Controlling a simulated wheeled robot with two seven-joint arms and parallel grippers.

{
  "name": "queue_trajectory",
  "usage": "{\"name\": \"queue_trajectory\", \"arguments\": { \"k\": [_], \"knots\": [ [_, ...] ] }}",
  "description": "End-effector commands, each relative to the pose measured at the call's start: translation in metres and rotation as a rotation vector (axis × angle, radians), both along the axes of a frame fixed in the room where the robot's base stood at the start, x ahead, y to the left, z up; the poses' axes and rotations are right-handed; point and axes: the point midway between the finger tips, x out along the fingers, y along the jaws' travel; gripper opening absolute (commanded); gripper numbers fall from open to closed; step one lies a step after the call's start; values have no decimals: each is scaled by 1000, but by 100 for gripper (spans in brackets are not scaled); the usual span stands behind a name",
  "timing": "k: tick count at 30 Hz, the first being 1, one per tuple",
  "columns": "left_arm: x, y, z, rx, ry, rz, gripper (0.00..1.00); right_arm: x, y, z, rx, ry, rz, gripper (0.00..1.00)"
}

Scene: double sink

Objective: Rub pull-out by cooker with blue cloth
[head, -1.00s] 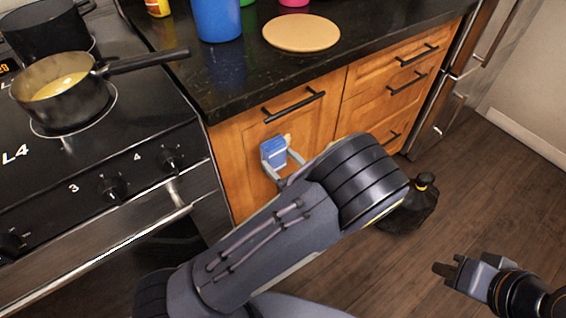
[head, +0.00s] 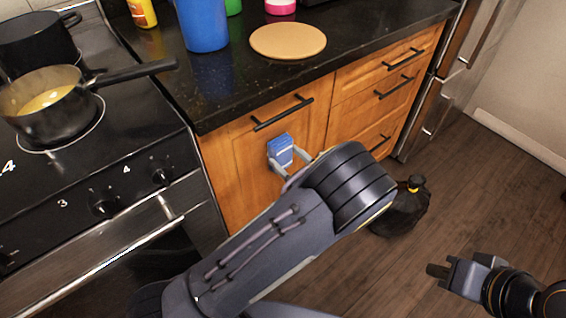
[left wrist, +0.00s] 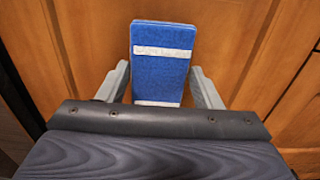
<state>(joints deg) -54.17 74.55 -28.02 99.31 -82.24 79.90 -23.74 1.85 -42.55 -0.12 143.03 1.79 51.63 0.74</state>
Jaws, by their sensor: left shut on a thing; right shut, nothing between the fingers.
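The blue cloth (head: 280,150) is a folded blue pad with pale stripes, and it fills the middle of the left wrist view (left wrist: 160,75). My left gripper (head: 284,166) is shut on it and holds it in front of the pull-out (head: 240,150), the wooden front beside the cooker with a black bar handle (head: 283,113). The cloth is just below the handle; whether it touches the wood I cannot tell. My right gripper (head: 440,272) is shut and empty, low at the right over the floor.
The cooker (head: 90,205) stands left with a pan (head: 50,105) whose handle reaches over the black worktop. A blue cup (head: 203,25) and a round board (head: 288,41) lie on the worktop. A black bag (head: 402,207) sits on the floor; open floor lies right.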

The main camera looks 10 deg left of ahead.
Motion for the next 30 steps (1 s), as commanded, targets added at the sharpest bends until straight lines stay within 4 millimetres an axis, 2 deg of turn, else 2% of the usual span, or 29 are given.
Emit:
{"name": "queue_trajectory", "arguments": {
  "k": [6,11,30],
  "knots": [
    [13,-8,0,-1,-1,1,41,0,0,-2,0,0,0,0],
    [14,-11,1,1,0,0,41,0,0,1,0,0,0,0],
    [-14,15,1,1,0,3,41,0,0,9,0,0,0,0]
  ]
}}
